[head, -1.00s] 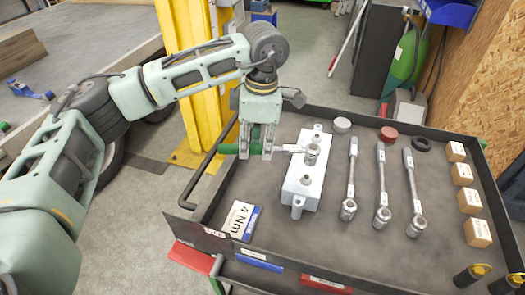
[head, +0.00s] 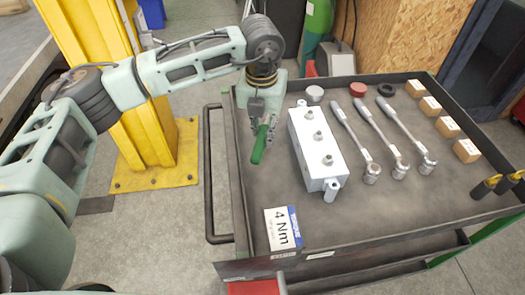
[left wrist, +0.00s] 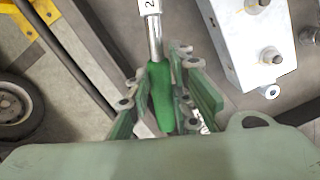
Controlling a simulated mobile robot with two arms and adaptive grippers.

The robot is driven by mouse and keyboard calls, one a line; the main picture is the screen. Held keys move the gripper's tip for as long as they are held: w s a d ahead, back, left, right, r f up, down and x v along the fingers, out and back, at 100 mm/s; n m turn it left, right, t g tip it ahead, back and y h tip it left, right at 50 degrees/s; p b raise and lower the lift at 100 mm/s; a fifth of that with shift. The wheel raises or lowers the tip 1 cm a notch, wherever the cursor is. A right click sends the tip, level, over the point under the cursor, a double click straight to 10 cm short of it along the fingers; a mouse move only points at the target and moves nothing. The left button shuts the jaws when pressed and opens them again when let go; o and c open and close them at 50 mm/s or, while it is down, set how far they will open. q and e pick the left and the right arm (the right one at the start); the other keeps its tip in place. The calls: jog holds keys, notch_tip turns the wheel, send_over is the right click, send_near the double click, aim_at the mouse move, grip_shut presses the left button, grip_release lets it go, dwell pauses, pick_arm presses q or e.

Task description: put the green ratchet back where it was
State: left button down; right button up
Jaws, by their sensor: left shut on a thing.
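My left gripper (head: 264,128) is shut on the green handle of the ratchet (head: 260,145), over the left side of the trolley's top tray. The left wrist view shows the green handle (left wrist: 160,98) between the fingers (left wrist: 160,80). The ratchet's silver shaft (left wrist: 154,40) runs up out of that picture, with a white label on it. The ratchet's head is not clear in either view, and I cannot tell whether it touches the tray (head: 370,215). My right gripper is not in view.
A light grey block (head: 316,150) with several bolts stands just right of my left gripper. Three silver wrenches (head: 397,145) lie right of it. A "4 Nm" card (head: 283,228) lies near the front. Small boxes (head: 447,127) line the right side. The tray has raised edges.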

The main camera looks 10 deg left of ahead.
pick_arm(q)
notch_tip(320, 180, down, 5)
jog(key=shift+d+f+p, duration=0.1)
jog(key=shift+f+p, duration=0.1)
jog(key=shift+p, duration=0.2)
notch_tip(320, 180, down, 4)
jog(key=shift+f+p, duration=0.1)
jog(key=shift+p, duration=0.2)
jog(key=shift+f, duration=0.25)
jog(key=c, duration=1.6)
grip_release()
jog(key=shift+o, duration=0.2)
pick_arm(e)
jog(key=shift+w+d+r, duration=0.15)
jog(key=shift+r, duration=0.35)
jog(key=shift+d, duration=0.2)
